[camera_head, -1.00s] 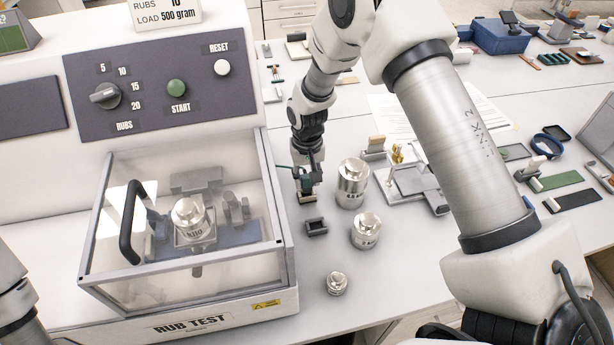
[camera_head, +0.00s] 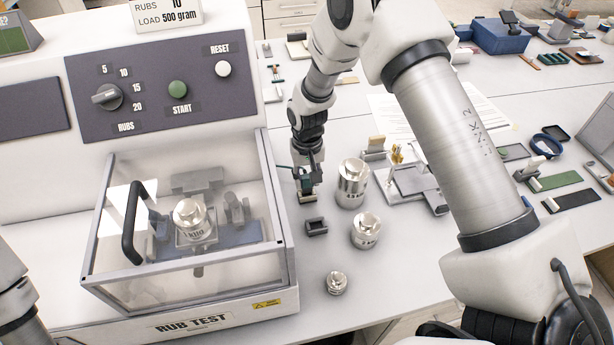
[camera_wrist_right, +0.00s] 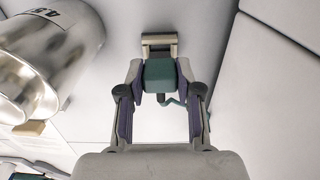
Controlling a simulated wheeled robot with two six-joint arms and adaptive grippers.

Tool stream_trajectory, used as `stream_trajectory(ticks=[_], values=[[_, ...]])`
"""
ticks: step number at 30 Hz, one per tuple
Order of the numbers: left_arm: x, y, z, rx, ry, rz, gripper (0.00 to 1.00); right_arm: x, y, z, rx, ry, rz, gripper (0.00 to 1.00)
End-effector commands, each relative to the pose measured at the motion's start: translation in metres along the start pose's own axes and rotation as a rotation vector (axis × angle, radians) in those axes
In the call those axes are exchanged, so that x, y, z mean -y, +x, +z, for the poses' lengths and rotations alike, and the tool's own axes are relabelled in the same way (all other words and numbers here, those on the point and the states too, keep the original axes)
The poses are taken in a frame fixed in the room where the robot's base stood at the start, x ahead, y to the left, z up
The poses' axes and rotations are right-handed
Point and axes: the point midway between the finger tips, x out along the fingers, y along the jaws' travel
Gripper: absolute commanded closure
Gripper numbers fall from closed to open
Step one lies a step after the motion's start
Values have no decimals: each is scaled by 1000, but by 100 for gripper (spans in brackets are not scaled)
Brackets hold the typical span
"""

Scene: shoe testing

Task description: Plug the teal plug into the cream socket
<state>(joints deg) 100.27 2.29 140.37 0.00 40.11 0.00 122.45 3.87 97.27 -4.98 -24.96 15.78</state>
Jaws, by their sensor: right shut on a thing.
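My right gripper (camera_head: 306,186) points down at the table just right of the rub test machine. In the right wrist view the right gripper (camera_wrist_right: 160,82) is shut on the teal plug (camera_wrist_right: 160,73), one finger on each side of it. A teal cable curls from the plug's near end. The cream socket (camera_wrist_right: 159,43) lies directly beyond the plug; in the head view the socket (camera_head: 307,199) shows just below the fingertips. The plug's far end meets or nearly meets the socket; I cannot tell how deep it sits. My left gripper is out of view.
The rub test machine (camera_head: 160,318) with its clear cover stands close on the left. Metal weights (camera_head: 352,185), (camera_head: 366,232) and (camera_head: 337,283) stand to the right and front. A small dark grey holder (camera_head: 316,227) sits just in front of the socket.

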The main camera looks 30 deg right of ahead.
Motion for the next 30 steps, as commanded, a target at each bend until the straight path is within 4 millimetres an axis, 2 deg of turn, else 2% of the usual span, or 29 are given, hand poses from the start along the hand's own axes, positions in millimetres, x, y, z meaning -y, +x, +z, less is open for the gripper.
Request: stream_trajectory(ticks=[19,30], values=[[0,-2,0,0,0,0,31,0,1,0,0,0,0,100],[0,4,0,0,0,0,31,0,10,0,0,0,0,100]])
